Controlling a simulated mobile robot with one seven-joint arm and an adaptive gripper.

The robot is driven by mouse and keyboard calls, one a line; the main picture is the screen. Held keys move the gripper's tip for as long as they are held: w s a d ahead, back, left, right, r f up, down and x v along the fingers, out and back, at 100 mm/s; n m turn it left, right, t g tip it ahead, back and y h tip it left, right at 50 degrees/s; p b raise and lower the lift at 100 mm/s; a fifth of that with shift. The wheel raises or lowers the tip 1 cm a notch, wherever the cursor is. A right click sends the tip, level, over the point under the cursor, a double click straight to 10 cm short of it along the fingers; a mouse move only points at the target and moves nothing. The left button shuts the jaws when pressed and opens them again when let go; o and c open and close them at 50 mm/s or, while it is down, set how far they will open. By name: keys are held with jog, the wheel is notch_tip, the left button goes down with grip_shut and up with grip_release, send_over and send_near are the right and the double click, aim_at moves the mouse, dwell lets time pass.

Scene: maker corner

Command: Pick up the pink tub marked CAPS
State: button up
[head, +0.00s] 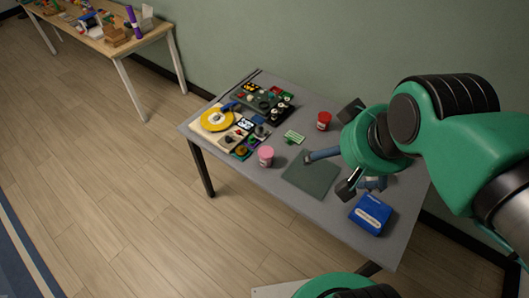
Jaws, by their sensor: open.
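The pink tub (265,156) stands upright on the grey table, near its front edge and left of the dark green mat. Its label is too small to read. My gripper (346,149) is open above the right part of the table, its dark fingers spread apart. It is to the right of the pink tub and clear of it. A red tub (323,121) with a pale label stands farther back, close to the left of my gripper.
A blue-grey cylindrical object (323,154) lies by the dark green mat (310,182). A blue case (370,214) is at the right front. A small green board (294,137) lies behind the pink tub. A yellow disc (217,118) and several parts crowd the left end.

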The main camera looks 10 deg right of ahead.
jog(key=shift+c, duration=0.5)
jog(key=c, duration=0.6)
jog(key=shift+w, duration=0.1)
jog(key=w+a+f+n+g+b, duration=0.15)
jog(key=w+f, duration=0.25)
jog(key=w, duration=0.8)
jog(key=w+a+f+n+g+b, duration=0.15)
jog(key=w+f, duration=0.35)
jog(key=w, duration=0.6)
jog(key=w+a+f+n+g, duration=0.1)
jog(key=w+a+f, duration=0.2)
jog(key=w+f, duration=0.5)
jog(key=w+a+f+n+g+b, duration=0.1)
jog(key=w+a+f, duration=0.2)
jog(key=w+f, duration=0.5)
notch_tip(320, 180, down, 8)
jog(key=shift+a+r+n+g, duration=0.2)
jog(key=shift+a+n+g, duration=0.1)
jog(key=shift+n, duration=0.1)
